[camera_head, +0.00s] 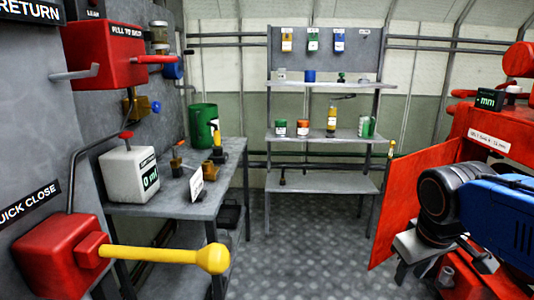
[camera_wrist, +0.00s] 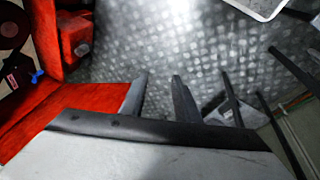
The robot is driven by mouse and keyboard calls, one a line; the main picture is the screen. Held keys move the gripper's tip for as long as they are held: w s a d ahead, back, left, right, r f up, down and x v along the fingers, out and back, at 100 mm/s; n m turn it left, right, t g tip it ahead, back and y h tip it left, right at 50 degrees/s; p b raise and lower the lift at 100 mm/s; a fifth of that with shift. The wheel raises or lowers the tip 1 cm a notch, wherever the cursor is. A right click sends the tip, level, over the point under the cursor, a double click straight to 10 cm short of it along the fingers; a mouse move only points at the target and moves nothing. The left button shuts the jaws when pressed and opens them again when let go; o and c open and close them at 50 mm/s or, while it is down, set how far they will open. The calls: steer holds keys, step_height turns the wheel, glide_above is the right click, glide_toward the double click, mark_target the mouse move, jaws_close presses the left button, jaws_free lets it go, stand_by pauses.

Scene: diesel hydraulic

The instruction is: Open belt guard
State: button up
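The belt guard appears to be the red panel (camera_head: 408,190) on the red machine at the right. It stands swung out to the left of the machine. In the wrist view the red panel (camera_wrist: 75,115) fills the lower left, and its far end reaches the left finger. I cannot tell if they touch. My gripper (camera_wrist: 160,78) has its two fingers apart, with bare floor showing between them. In the head view, my blue and black arm hides most of the gripper and part of the machine.
A bench (camera_head: 185,200) with a white box (camera_head: 130,173) stands at the left. A yellow lever (camera_head: 165,255) juts out in front. Shelves (camera_head: 320,135) stand at the back. The metal floor (camera_head: 310,245) between is clear. A dark pulley (camera_wrist: 12,30) shows inside the machine.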

mark_target(392, 222)
steer(key=s+a+f+m+t+y, duration=0.1)
steer(key=s+f+m, duration=0.1)
steer(key=s+f, duration=0.2)
steer(key=shift+s+a+f+m, duration=0.15)
steer(key=shift+s+m, duration=0.15)
steer(key=shift+s, duration=0.15)
steer(key=shift+s+f, duration=0.2)
steer(key=shift+f, duration=0.05)
jaws_close()
steer(key=w+d+r+n+y, duration=0.1)
steer(key=w+d+r+n, duration=0.1)
steer(key=w+d, duration=0.5)
steer(key=w+d+r+n+y, duration=0.1)
steer(key=w+d+r+n, duration=0.15)
steer(key=w, duration=0.85)
steer(key=w+d+r+n, duration=0.2)
steer(key=w+d, duration=0.4)
steer(key=w, duration=0.3)
steer(key=shift+m+g, duration=0.25)
steer(key=shift+g, duration=0.05)
steer(key=shift+w+a+f, duration=0.65)
steer(key=shift+w+f, duration=0.4)
steer(key=shift+f, duration=0.5)
steer(key=shift+w+a+f, duration=0.6)
steer(key=shift+w+f, duration=0.4)
steer(key=shift+f, duration=0.55)
steer(key=shift+w+a+f, duration=0.65)
steer(key=shift+w+f, duration=0.4)
steer(key=shift+f, duration=0.5)
